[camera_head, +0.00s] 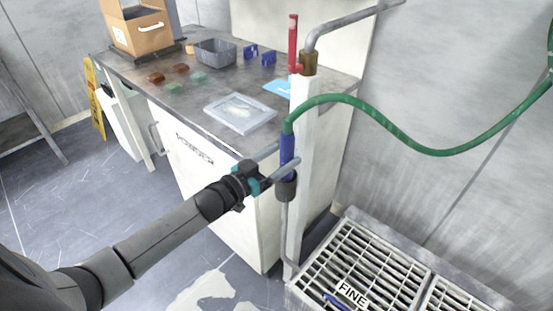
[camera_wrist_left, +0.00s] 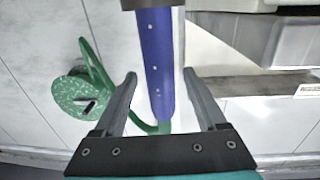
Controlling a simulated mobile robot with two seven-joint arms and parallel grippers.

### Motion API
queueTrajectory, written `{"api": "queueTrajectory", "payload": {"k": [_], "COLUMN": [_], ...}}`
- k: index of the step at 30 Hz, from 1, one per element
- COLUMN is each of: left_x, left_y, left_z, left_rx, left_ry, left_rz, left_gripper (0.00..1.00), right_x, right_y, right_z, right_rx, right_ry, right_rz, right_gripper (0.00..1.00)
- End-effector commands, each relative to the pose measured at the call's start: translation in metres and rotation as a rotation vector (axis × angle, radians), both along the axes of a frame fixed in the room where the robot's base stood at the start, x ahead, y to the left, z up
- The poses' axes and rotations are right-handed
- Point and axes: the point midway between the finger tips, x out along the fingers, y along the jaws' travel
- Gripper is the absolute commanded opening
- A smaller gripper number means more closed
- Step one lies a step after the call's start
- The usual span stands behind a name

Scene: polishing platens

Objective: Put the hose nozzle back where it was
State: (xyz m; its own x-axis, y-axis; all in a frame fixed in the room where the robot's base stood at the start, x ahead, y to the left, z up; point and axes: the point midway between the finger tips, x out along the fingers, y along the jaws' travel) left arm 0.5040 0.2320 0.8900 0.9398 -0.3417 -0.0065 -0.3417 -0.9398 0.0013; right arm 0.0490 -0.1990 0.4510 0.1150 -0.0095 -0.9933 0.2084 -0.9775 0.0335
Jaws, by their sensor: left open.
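The blue hose nozzle (camera_head: 287,145) stands upright beside the white post, with the green hose (camera_head: 345,97) coming from its top. Its lower end meets a dark cup-shaped holder (camera_head: 286,188) on the post and appears to sit in it; the end itself is hidden. My left gripper (camera_head: 283,157) is at the nozzle, just above the holder. In the left wrist view its two fingers (camera_wrist_left: 160,76) are apart, one on each side of the blue nozzle (camera_wrist_left: 155,45), with gaps visible. My right gripper is not in view.
A white post (camera_head: 304,130) with a red lever (camera_head: 293,42) and grey pipe stands close by. A worktop (camera_head: 185,105) with a grey basket (camera_head: 215,52), a tray (camera_head: 240,112) and a cardboard box (camera_head: 140,28) lies behind. A grated basin (camera_head: 370,262) is at lower right.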

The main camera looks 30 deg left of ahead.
Motion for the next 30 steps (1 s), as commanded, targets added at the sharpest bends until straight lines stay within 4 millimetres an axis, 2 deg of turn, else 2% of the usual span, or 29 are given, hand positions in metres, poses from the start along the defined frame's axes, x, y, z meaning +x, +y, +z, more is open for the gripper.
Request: {"api": "queueTrajectory", "payload": {"k": [5,21,30], "left_x": [-0.008,-0.084,-0.11], "left_y": [0.003,0.03,0.04], "left_z": [0.002,0.003,0.003], "left_rx": [0.001,0.001,0.0], "left_ry": [0.002,0.003,0.001], "left_rz": [0.0,0.0,0.0], "left_gripper": [0.74,0.74,0.74], "right_x": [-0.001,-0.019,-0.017], "right_y": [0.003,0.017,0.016], "right_z": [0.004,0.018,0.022], "right_rx": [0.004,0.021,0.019], "right_ry": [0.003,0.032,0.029], "right_rz": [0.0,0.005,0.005], "right_gripper": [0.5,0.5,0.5]}}
